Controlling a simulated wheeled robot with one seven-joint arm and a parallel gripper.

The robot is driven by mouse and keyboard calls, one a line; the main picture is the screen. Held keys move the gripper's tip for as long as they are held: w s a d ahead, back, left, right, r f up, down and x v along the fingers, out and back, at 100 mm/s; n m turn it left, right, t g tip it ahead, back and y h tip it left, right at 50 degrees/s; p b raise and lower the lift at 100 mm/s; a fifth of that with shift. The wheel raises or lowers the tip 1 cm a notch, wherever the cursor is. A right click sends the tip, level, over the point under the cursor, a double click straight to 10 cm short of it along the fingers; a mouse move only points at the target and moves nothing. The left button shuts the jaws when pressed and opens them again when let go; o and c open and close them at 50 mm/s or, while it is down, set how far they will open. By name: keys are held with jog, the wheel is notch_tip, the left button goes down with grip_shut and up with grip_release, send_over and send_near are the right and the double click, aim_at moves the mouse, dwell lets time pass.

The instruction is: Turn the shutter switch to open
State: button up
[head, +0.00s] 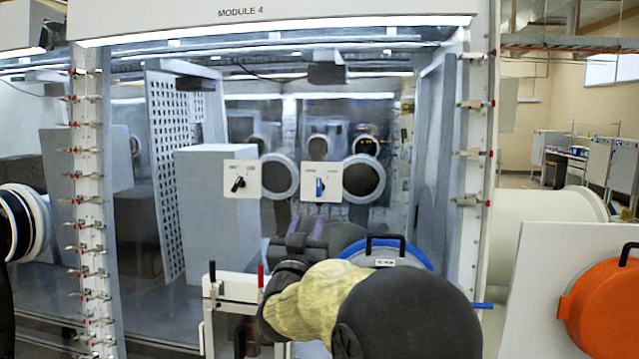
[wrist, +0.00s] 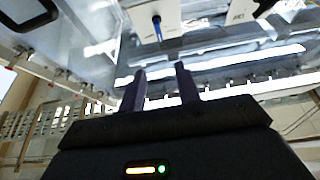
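Two white switch plates face me inside the glovebox. The left plate (head: 238,179) has a tilted black knob (head: 238,184). The right plate (head: 321,181) has an upright blue knob (head: 320,187). I cannot read their labels well enough to tell which is the shutter switch. My gripper (head: 303,228) is below the plates in the head view, partly hidden behind my wrist. In the wrist view, my gripper (wrist: 161,72) shows two purple fingers apart with nothing between them. The blue knob (wrist: 157,29) shows beyond the fingertips, and the black knob (wrist: 265,7) is at the upper right edge.
A grey box (head: 215,215) and a perforated panel (head: 168,170) stand to the left. A blue round door with a black handle (head: 385,246) is behind my arm. An orange round cover (head: 605,305) is at the right. Clamp-lined posts (head: 88,200) frame the bay.

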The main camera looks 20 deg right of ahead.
aim_at(319, 182)
jog(key=shift+w, duration=0.1)
jog(key=p+x, duration=0.8)
jog(key=x, duration=0.8)
jog(key=shift+w+d+r, duration=0.15)
jog(key=shift+w+d, duration=0.25)
jog(key=shift+w, duration=0.1)
